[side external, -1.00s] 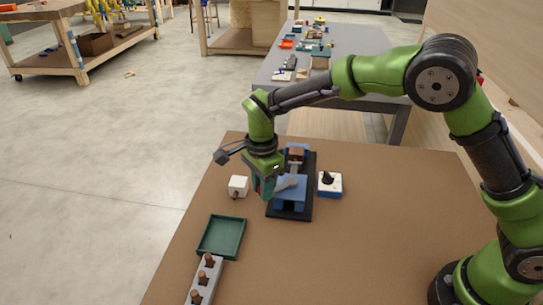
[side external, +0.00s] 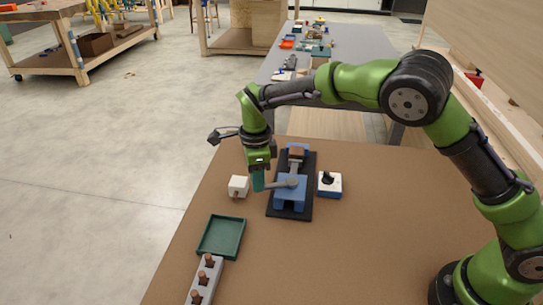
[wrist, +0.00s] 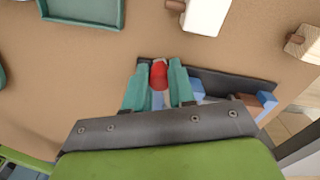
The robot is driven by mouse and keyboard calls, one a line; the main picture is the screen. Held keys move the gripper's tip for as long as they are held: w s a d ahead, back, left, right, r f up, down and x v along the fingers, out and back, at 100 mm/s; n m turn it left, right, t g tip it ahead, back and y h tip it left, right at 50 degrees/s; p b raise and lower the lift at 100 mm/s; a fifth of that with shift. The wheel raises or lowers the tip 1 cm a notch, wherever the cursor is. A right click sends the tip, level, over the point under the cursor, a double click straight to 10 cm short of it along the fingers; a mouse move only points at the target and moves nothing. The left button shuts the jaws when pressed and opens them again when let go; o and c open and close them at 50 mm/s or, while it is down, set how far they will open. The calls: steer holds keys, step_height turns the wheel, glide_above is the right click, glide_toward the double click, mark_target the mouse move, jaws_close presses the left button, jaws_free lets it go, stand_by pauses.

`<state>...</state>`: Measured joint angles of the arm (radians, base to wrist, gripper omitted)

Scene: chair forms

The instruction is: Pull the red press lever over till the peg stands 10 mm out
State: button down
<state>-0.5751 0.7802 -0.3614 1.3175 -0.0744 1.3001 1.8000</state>
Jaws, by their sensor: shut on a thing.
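The press stands on a black base (side external: 300,209), with a blue body (side external: 291,188) and a brown block (side external: 296,153) at its far end. Its grey lever arm (side external: 282,184) points left from the blue body. My gripper (side external: 258,185) is at the lever's outer end, left of the press. In the wrist view the red lever knob (wrist: 159,75) sits between the two teal fingers (wrist: 158,88), which are shut on it. A white block (side external: 238,186) stands left of the press with a brown peg stub at its front. How far any peg stands out of the press cannot be read.
A green tray (side external: 221,237) and a grey rack (side external: 206,276) with several brown pegs lie at the front left. A white and blue box with a black knob (side external: 329,185) stands close right of the press. The table's right middle is clear.

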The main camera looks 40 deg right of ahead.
steer(key=shift+w+d, duration=0.2)
steer(key=shift+w, duration=0.15)
steer(key=c, duration=1.1)
jaws_free()
steer(key=shift+o, duration=0.8)
steer(key=shift+s, duration=0.1)
step_height(320, 180, up, 17)
